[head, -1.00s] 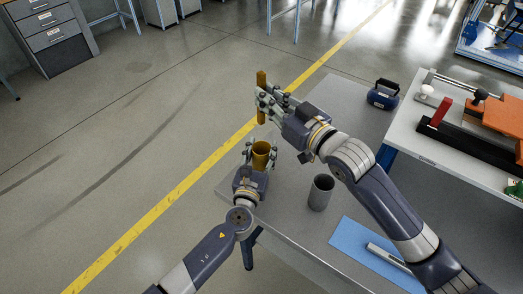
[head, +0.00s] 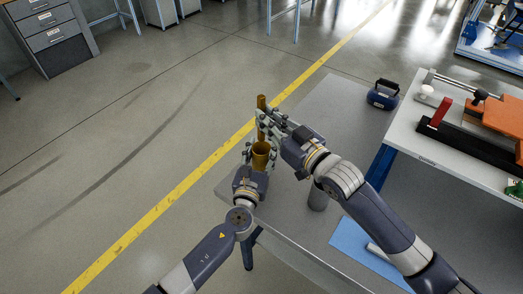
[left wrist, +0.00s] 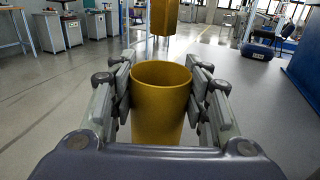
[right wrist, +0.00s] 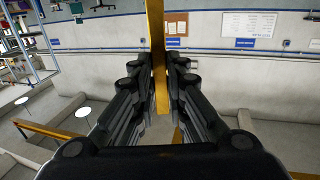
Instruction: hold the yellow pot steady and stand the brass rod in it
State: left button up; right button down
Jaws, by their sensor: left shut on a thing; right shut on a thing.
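The yellow pot (head: 261,160) is upright at the left edge of the grey table in the head view. My left gripper (head: 260,152) is shut on its sides; the left wrist view shows the pot (left wrist: 161,100) between both fingers, its mouth open. My right gripper (head: 264,124) is shut on the brass rod (head: 261,104). The rod is upright, and it also shows between the fingers in the right wrist view (right wrist: 158,60). In the left wrist view the rod's lower end (left wrist: 164,18) hangs above and beyond the pot's rim, apart from it.
A grey cup (head: 317,198) stands on the table, partly hidden by my right arm. A blue mat (head: 362,250) lies near the front. A dark blue case (head: 382,95) sits at the back. A white bench (head: 420,160) with clamps and a red-handled tool stands at right.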

jog(key=shift+f, duration=3.2)
jog(key=c, duration=1.5)
grip_release()
jog(key=shift+f, duration=0.15)
send_near(263, 135)
jog(key=v, duration=0.4)
jog(key=shift+r, duration=0.25)
pick_arm(q)
jog(key=o, duration=1.2)
jog(key=shift+c, duration=0.2)
